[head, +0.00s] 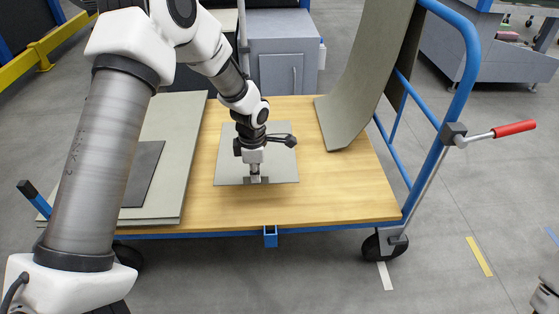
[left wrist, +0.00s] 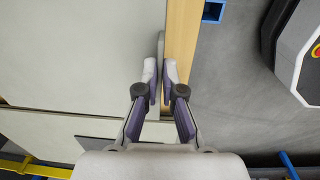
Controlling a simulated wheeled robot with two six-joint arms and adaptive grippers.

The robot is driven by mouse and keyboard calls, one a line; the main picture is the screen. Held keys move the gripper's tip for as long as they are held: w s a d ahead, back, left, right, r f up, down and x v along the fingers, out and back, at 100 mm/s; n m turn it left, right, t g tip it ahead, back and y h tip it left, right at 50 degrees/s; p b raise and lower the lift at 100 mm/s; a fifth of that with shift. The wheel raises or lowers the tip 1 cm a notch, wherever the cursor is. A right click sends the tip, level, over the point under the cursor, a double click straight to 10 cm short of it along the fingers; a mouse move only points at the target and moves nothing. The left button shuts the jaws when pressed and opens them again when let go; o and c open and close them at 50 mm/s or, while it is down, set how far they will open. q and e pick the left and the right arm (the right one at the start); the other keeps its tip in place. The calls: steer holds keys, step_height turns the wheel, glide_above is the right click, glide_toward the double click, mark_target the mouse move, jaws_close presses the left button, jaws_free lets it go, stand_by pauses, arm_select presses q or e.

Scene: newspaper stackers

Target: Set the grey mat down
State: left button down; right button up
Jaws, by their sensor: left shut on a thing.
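The light grey mat (head: 232,163) lies flat over the middle of the wooden cart deck (head: 310,195). My left gripper (head: 255,179) is shut on the mat's front edge. In the left wrist view the fingers (left wrist: 161,80) pinch the edge of the mat (left wrist: 80,50), which spreads to the left. The mat looks level and very close to the deck; I cannot tell whether it fully touches the wood. My right gripper is not in view.
Large grey boards (head: 180,150) lie at the deck's left, with a darker sheet (head: 145,170) on top. A tall curved grey panel (head: 358,85) leans at the right by the blue handle rail (head: 465,80). Bare wood shows around the mat.

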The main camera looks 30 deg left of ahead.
arm_select(q)
steer(key=shift+w+a+f, duration=0.2)
steer(key=shift+f, duration=0.2)
step_height(320, 180, down, 10)
steer(key=b, duration=0.5)
steer(key=shift+w+a, duration=0.1)
steer(key=shift+r, duration=0.2)
steer(key=c, duration=1.3)
jaws_free()
steer(key=shift+f, duration=0.1)
